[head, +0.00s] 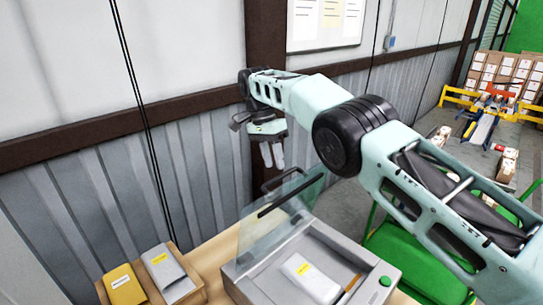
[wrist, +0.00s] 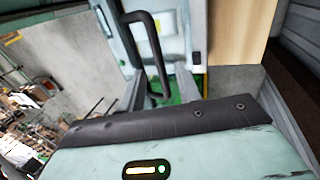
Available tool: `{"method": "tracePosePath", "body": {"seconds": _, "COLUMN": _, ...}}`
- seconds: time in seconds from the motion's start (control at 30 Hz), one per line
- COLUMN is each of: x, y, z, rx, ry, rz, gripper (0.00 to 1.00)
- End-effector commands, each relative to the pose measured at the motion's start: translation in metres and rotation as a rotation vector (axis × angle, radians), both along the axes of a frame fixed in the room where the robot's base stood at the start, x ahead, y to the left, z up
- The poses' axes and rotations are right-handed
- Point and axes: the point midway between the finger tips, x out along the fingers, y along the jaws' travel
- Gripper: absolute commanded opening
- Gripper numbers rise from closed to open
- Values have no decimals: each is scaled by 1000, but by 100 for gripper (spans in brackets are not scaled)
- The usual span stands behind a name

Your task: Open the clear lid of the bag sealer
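The bag sealer (head: 245,283) is a grey box machine on a wooden table, with a green button (head: 385,281) at its right. Its clear lid (head: 262,228) stands raised at a steep tilt, with a dark bar handle (head: 285,183) at its upper edge. A white pouch with a yellow label (head: 310,278) lies in the sealer. My gripper (head: 272,155) is just above and behind the lid, pointing down. In the wrist view, my gripper's fingers (wrist: 160,90) are apart, and the black handle (wrist: 152,45) shows between them. I cannot tell whether they touch it.
A wooden tray (head: 196,296) with a yellow packet (head: 124,288) and a grey packet (head: 167,272) stands left of the sealer. A corrugated wall (head: 85,200) is close behind. A green surface (head: 420,262) is at the right. Stacked cartons (head: 508,75) stand far back right.

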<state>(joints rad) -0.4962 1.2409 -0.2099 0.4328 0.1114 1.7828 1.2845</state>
Motion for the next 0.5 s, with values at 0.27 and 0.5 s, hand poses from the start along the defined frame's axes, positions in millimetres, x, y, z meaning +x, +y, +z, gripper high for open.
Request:
{"method": "tracePosePath", "body": {"seconds": 0.27, "x": 4, "y": 4, "z": 21, "rx": 0, "ry": 2, "rz": 1, "gripper": 34}}
{"method": "tracePosePath", "body": {"seconds": 0.5, "x": 4, "y": 4, "z": 21, "rx": 0, "ry": 4, "rz": 0, "gripper": 34}}
